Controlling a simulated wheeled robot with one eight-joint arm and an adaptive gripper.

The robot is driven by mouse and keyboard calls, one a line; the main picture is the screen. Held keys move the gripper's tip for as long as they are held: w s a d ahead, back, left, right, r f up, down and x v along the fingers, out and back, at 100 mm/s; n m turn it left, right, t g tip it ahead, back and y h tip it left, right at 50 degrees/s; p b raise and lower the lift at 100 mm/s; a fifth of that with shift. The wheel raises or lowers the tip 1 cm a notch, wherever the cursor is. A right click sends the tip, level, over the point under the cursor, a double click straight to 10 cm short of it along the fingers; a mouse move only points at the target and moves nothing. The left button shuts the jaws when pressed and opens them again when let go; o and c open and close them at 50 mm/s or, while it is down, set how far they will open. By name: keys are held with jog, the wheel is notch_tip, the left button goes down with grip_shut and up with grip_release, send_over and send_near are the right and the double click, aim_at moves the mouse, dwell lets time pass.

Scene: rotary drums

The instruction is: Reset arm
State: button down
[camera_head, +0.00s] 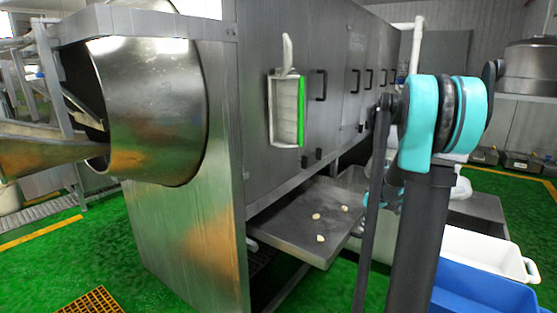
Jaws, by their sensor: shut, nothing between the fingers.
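My arm (425,225) stands at the right of the head view, with dark links and a large teal joint (420,125) near the top. A second thin dark link runs down just left of the main one. My gripper cannot be made out; no fingertips show in this view. No object is seen held by the arm.
A steel rotary drum (155,105) and a grey machine cabinet (255,45) fill the left and middle. A metal tray (290,222) with several small pale pieces juts out below the cabinet. A white bin (480,250) and a blue bin (480,298) stand at lower right.

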jog(key=s+a+f+m, duration=0.1)
jog(key=s+a, duration=0.3)
jog(key=s, duration=0.5)
jog(key=s+a+f+m+t+h, duration=0.1)
jog(key=s+a+f+m, duration=0.1)
jog(key=s, duration=0.7)
jog(key=s+a+f+m, duration=0.1)
jog(key=s+a+m, duration=0.2)
jog(key=s+a, duration=0.4)
jog(key=shift+s+f+m+t, duration=0.3)
jog(key=shift+s+f+t, duration=0.1)
jog(key=shift+s, duration=0.55)
